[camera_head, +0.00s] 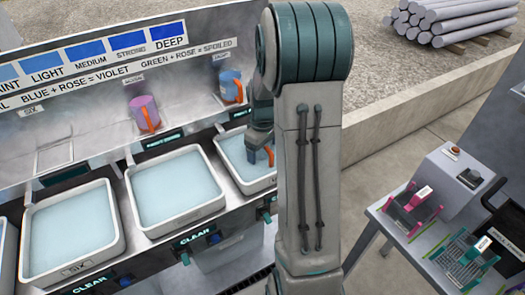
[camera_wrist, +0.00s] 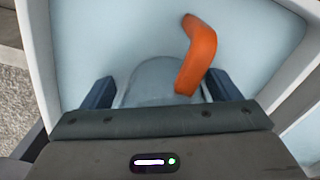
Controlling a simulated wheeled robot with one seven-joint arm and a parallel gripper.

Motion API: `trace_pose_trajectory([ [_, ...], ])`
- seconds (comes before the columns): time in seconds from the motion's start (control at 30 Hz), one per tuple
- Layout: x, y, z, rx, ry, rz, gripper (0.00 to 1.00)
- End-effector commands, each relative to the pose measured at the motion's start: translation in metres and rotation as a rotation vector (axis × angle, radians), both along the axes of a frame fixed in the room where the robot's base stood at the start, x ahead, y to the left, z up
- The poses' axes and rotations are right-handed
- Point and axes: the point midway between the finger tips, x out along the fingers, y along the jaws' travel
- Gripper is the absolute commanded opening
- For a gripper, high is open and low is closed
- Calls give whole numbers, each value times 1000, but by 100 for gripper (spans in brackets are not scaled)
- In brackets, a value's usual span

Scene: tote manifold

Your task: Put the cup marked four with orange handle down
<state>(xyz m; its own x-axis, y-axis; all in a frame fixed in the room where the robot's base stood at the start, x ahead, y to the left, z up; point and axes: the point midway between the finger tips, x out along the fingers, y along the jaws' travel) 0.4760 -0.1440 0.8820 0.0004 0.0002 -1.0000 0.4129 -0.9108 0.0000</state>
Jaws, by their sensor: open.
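A pale, see-through cup (camera_wrist: 158,78) with an orange handle (camera_wrist: 198,52) is in the wrist view, inside the right white tub (camera_head: 235,173) of pale blue liquid. The orange handle also shows in the head view (camera_head: 270,156). My gripper (camera_wrist: 157,90) is open, with one dark finger on each side of the cup. I cannot tell whether a finger touches it. The cup's lower part is hidden by my gripper in the wrist view, and no number mark shows on it. In the head view my arm hides part of the tub and gripper.
A violet cup (camera_head: 143,113) and a blue cup (camera_head: 229,85), both with orange handles, stand on the shelf behind. A middle tub (camera_head: 137,215) and a left tub (camera_head: 28,275) hold liquid. A side table (camera_head: 385,219) with pink and green racks stands at right.

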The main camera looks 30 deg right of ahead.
Motion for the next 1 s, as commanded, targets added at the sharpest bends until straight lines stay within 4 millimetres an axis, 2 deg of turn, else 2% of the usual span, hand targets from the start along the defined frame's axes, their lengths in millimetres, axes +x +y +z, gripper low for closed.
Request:
trace_pose_trajectory([
  [0.17,1,0,22,-1,-4,0,83],
  [0.5,1,0,94,-2,-5,0,83],
  [0.6,1,0,109,-2,-3,0,83],
  [0.77,-1,1,122,-2,-3,-2,83],
  [0.87,-7,11,129,-5,-15,-17,83],
  [1.0,-33,43,143,-16,-54,-83,83],
])
